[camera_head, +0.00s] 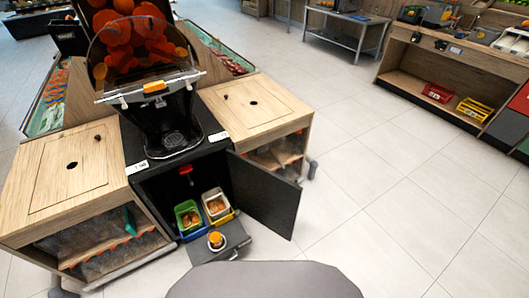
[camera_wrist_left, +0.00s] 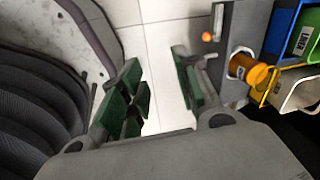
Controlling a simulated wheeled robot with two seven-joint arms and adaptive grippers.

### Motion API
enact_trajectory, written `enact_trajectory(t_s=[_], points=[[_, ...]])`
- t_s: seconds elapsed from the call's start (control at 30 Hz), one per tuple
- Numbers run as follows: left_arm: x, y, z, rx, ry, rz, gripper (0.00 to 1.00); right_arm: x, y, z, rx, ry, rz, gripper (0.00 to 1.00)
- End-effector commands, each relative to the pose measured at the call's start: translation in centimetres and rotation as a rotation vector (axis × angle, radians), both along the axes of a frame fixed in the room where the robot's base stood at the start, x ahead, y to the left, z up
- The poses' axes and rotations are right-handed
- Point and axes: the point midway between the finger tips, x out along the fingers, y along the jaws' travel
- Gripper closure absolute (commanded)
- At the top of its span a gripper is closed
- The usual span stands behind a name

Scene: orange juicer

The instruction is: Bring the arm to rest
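My left gripper (camera_wrist_left: 160,88) shows in the left wrist view with its green-padded fingers spread apart. Only pale floor tiles show between them, so it is open and empty. Neither arm nor gripper shows in the head view. My right gripper is in no view. The orange juicer (camera_head: 155,88) stands on a black cabinet at the upper left of the head view, with oranges behind its upper cover.
The cabinet's black door (camera_head: 263,193) stands open. A grey tray (camera_head: 232,246) sticks out low in front, holding an orange-filled container (camera_head: 216,240); this container also shows in the left wrist view (camera_wrist_left: 245,68). Bins (camera_head: 188,217) sit behind. Floor to the right (camera_head: 390,200) is clear.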

Motion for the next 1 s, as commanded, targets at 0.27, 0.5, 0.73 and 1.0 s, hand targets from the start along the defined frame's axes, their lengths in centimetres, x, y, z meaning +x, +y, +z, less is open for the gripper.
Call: enact_trajectory(t_s=[0.27,0.5,0.73,1.0], points=[[-3.5,3.8,-4.2,-0.031,-0.002,0.166,0.68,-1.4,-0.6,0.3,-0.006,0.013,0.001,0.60],[-8.0,6.8,-7.3,-0.062,-0.009,0.322,0.68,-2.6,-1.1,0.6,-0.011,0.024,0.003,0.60],[-13.3,8.8,-9.5,-0.089,-0.012,0.474,0.68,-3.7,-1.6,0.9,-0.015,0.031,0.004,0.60],[-18.1,9.8,-10.7,-0.110,-0.019,0.595,0.68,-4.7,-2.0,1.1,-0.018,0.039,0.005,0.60]])
